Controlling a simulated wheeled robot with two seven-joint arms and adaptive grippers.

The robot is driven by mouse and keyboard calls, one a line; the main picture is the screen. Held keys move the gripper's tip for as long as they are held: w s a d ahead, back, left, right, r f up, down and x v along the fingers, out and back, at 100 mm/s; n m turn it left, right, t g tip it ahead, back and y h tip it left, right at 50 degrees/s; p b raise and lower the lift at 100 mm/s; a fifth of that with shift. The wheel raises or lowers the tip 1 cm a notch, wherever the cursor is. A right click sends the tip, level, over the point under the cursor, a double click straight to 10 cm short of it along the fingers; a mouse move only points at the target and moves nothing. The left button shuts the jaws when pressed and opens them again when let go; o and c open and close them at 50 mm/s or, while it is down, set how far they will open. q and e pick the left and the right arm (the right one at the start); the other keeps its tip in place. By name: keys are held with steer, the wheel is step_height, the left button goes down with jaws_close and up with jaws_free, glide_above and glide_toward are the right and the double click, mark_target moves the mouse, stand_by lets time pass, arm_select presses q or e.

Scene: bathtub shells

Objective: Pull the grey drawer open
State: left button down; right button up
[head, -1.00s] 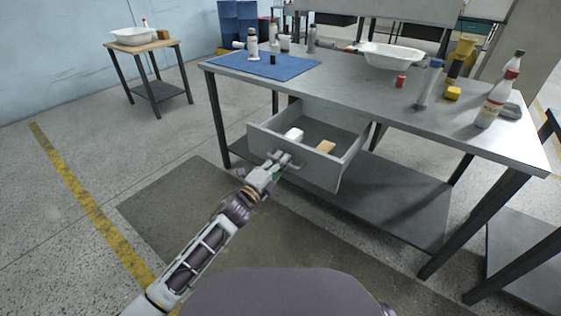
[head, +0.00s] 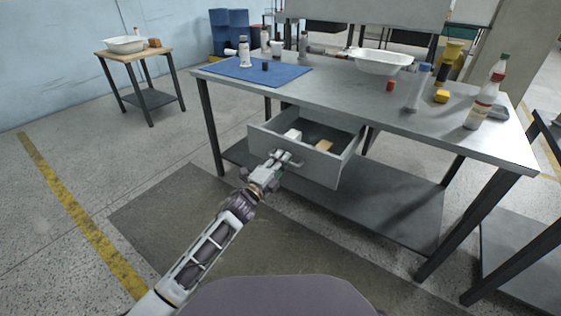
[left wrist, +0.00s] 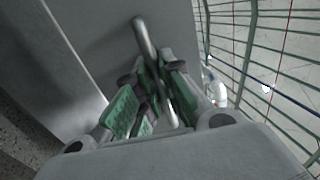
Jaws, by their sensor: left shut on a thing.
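The grey drawer (head: 310,165) hangs under the grey workbench and stands partly open. A white block (head: 292,134) and a tan block (head: 324,145) lie inside it. My left gripper (head: 283,160) is at the bar handle on the drawer's front. In the left wrist view, the metal handle bar (left wrist: 146,38) runs between the green-padded fingers (left wrist: 150,105), which are shut on it. The fingers hide part of the handle. My right gripper is in neither view.
The workbench top (head: 330,85) carries a blue mat (head: 250,70), a white basin (head: 382,61), bottles and small items. A lower shelf (head: 390,205) lies under the drawer. A small side table (head: 135,50) stands back left. The floor left of my arm is clear.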

arm_select(q)
steer(key=c, duration=1.5)
jaws_free()
steer(key=shift+s, duration=0.1)
steer(key=shift+v, duration=5.9)
steer(key=shift+a, duration=0.1)
